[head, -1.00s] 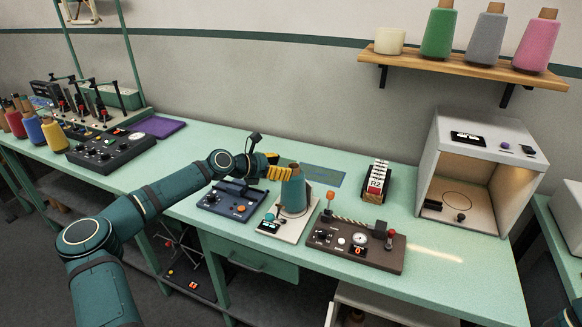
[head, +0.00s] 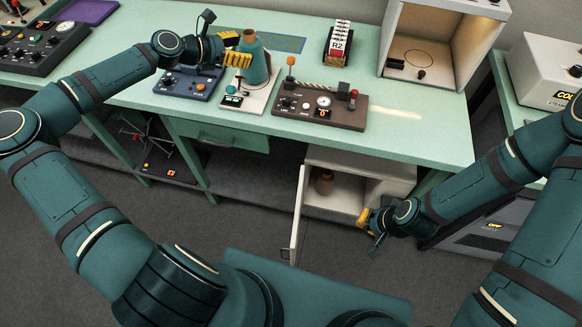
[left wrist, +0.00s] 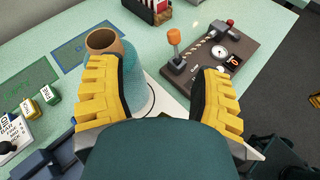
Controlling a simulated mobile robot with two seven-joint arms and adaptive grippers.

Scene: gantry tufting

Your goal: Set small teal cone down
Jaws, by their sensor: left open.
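The teal cone (head: 253,66), with a tan top, stands upright on a small white-topped device (head: 261,101) on the green bench. My left gripper (head: 237,50) is at the cone's left side in the head view. In the left wrist view its yellow fingers are spread wide, and the teal cone (left wrist: 134,68) shows beyond and between them, partly hidden by the left finger. I cannot tell whether a finger touches it. My right gripper (head: 368,220) is low, in front of an open cabinet below the bench; its jaw opening is unclear.
A blue control box (head: 187,83) sits left of the device and a brown gauge panel (head: 320,108) right of it. A label rack (head: 338,43) and an open-fronted booth (head: 430,45) stand behind. The cabinet door (head: 298,215) hangs open; a brown cone (head: 325,181) is inside.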

